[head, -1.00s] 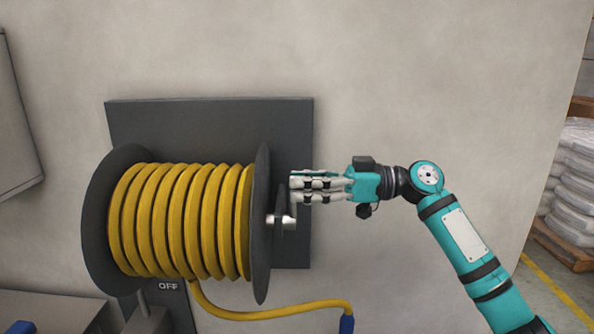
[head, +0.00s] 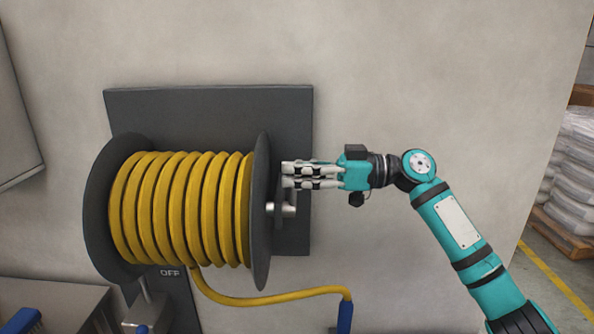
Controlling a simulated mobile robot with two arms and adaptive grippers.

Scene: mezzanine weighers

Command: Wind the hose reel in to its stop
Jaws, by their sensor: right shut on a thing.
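The hose reel (head: 262,250) is mounted on a dark wall plate (head: 220,108). Yellow hose (head: 180,210) is wound on its drum in several turns. A free length of hose (head: 250,301) hangs below and ends in a blue nozzle (head: 345,316). A crank arm (head: 281,222) sits on the reel's right side by a metal hub (head: 289,210). My right gripper (head: 288,175) is at the upper end of the crank, its fingers shut on the crank handle, which they mostly hide. My left gripper is not in view.
A metal bench (head: 60,300) with a blue item is at lower left. Stacked sacks (head: 575,170) on a pallet are at far right. The wall right of the reel is bare.

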